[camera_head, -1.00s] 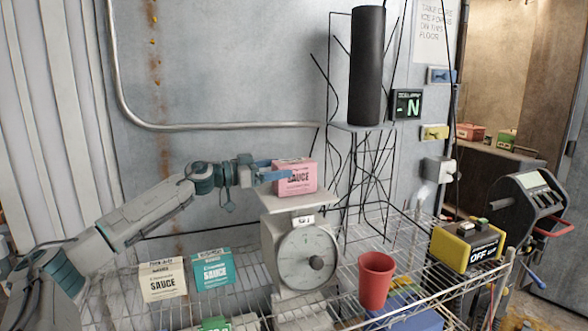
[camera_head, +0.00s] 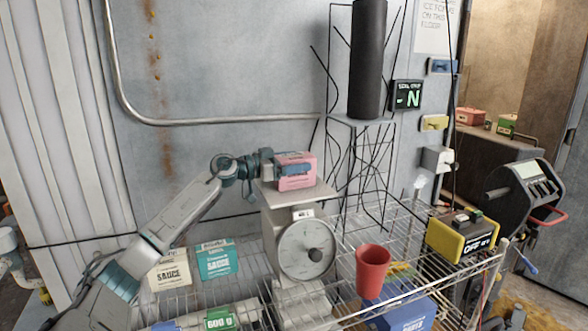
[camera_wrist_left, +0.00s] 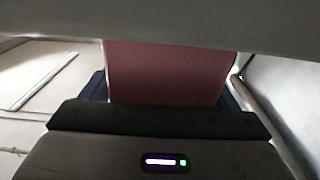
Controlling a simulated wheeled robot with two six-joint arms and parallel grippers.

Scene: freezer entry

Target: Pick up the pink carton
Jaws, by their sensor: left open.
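The pink carton (camera_head: 297,183) stands on the flat pan of the white dial scale (camera_head: 306,250) in the head view. My left gripper (camera_head: 294,170) reaches in from the left at the carton, with a blue finger lying across the carton's front face. The gripper is open, with its jaws around the carton. In the left wrist view the carton (camera_wrist_left: 168,72) fills the middle, with dark finger parts showing on both sides of it. Whether the fingers touch the carton I cannot tell. My right gripper is out of view.
The scale stands on a wire rack. A cream sauce carton (camera_head: 169,272) and a teal one (camera_head: 216,260) stand to its left. A red cup (camera_head: 372,270) and a yellow-black box (camera_head: 462,238) are to its right. A black cylinder (camera_head: 367,60) rises behind on a wire stand.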

